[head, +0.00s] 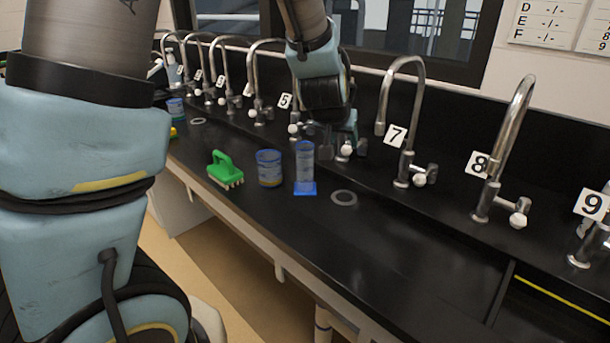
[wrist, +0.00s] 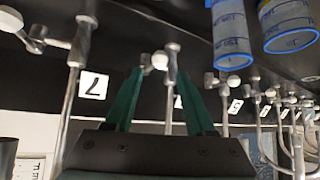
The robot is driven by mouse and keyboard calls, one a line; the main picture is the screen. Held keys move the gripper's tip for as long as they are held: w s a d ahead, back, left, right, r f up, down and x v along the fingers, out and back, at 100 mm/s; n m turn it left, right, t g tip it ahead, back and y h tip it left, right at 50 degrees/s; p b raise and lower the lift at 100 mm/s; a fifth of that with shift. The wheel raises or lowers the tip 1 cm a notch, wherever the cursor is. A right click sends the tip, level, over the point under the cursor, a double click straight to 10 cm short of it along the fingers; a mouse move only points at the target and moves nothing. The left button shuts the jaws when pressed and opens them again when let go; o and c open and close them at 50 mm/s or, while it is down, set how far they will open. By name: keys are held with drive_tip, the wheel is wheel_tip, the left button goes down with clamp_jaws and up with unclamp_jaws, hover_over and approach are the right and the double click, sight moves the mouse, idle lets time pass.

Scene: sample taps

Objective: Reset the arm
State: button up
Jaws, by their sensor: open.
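My gripper (head: 338,143) hangs over the back of the black counter, between the taps labelled 5 and 7. In the wrist view, which is upside down, its two green fingers (wrist: 160,75) are spread apart with nothing held. A tap with a white knob (wrist: 160,60) shows between and beyond the fingertips; the same knob (head: 346,150) is beside the gripper in the head view. I cannot tell whether the fingers touch it. My arm partly hides this tap's spout and label.
A blue-based measuring cylinder (head: 305,165), a beaker (head: 269,168) and a green brush (head: 225,169) stand in front of the gripper. Tall taps 7 (head: 403,120) and 8 (head: 500,145) rise at right. The front right counter is clear.

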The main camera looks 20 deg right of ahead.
drive_tip(key=n+y, duration=0.2)
approach(306, 152)
drive_tip(key=shift+g, duration=0.3)
drive_tip(key=x, duration=0.4)
drive_tip(key=shift+w+f, duration=0.25)
drive_tip(key=shift+w, duration=0.2)
drive_tip(key=s+a+f+n+g+y, duration=0.1)
drive_tip(key=s+a, duration=0.2)
drive_tip(key=a, duration=0.5)
drive_tip(key=s+a+f+n+g+y, duration=0.1)
drive_tip(key=s+a+n+g, duration=0.1)
drive_tip(key=a, duration=0.7)
drive_tip(key=s+a+f+n+g+y, duration=0.1)
drive_tip(key=s+a, duration=0.4)
drive_tip(key=a, duration=0.3)
drive_tip(key=shift+a+g, duration=0.25)
drive_tip(key=shift+g, duration=0.15)
drive_tip(key=shift+w, duration=0.1)
